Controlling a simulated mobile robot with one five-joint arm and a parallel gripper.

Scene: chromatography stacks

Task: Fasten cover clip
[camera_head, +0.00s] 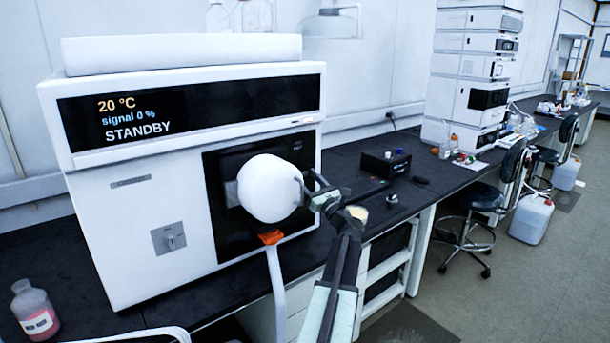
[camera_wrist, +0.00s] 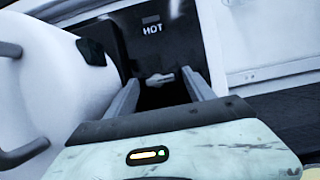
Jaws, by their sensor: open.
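The white rounded cover (camera_head: 270,188) bulges out in front of the black panel (camera_head: 213,160) of the white instrument (camera_head: 130,220). In the wrist view, a large white rounded body that looks like the cover (camera_wrist: 60,85) fills the left side, with a grey handle and a dark tab (camera_wrist: 92,52) at its edge. A small grey metal piece (camera_wrist: 158,78), perhaps the clip, sits on the black panel below the word HOT. My gripper (camera_head: 312,185) is just right of the cover. In the wrist view my gripper (camera_wrist: 160,82) is open, its fingers on either side of the grey piece; contact is unclear.
The display (camera_head: 190,110) reads 20 °C, signal 0 % and STANDBY. An orange part (camera_head: 270,237) sits below the cover. A black box (camera_head: 385,163) stands on the dark bench to the right. A bottle with pink liquid (camera_head: 35,310) stands at the lower left.

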